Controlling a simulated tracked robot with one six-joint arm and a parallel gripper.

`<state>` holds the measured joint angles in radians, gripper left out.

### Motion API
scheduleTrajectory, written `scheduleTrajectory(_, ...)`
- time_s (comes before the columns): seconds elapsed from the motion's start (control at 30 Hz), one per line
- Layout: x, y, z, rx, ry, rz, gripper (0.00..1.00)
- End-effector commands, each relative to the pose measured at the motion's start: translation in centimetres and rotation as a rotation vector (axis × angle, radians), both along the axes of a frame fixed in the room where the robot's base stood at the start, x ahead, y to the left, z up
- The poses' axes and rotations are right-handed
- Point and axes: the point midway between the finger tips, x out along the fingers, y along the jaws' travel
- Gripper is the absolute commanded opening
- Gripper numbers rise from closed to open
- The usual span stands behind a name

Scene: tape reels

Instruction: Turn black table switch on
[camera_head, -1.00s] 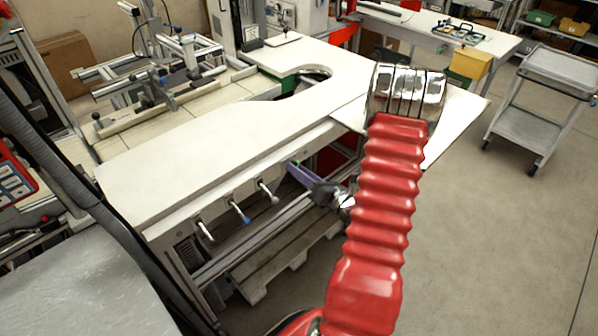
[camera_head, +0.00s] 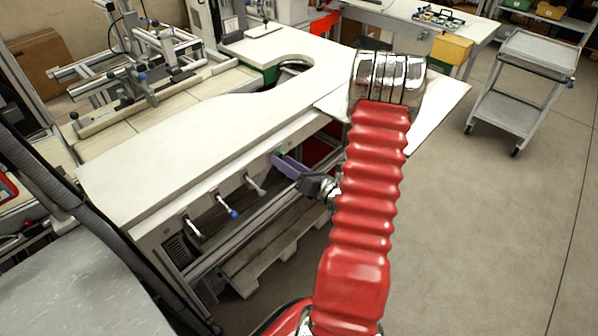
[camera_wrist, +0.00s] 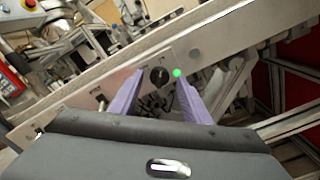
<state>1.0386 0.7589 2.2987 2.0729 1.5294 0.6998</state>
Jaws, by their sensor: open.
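The black switch (camera_wrist: 160,76) is a round dark knob on the light metal panel along the table's front edge, in the wrist view. A lit green lamp (camera_wrist: 177,72) sits just right of it. My gripper (camera_wrist: 161,80) is open, with one purple finger on each side of the knob in this view. I cannot tell whether either finger touches it. In the head view my gripper (camera_head: 282,160) is at the table's front edge, and the knob cannot be made out there.
The white worktable (camera_head: 185,140) has several lever handles below its front edge, one with a blue tip (camera_head: 232,213).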

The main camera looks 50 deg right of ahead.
Motion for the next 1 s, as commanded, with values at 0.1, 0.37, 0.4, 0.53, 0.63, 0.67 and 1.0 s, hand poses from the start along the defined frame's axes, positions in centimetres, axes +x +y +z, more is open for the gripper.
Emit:
scheduleTrajectory(0.1,-0.8,-0.1,0.0,0.001,0.001,-0.003,0.43)
scheduleTrajectory(0.37,-4.0,-0.2,0.0,0.001,0.000,-0.004,0.43)
scheduleTrajectory(0.4,-4.5,-0.2,0.0,0.002,0.001,-0.004,0.43)
scheduleTrajectory(0.53,-6.1,-0.3,0.0,0.000,0.001,-0.004,0.43)
scheduleTrajectory(0.63,-7.4,-0.3,-0.1,0.001,0.001,-0.004,0.43)
scheduleTrajectory(0.67,-7.8,-0.3,-0.1,0.001,0.001,-0.004,0.43)
scheduleTrajectory(1.0,-11.7,-0.4,-0.1,0.000,0.001,-0.004,0.43)
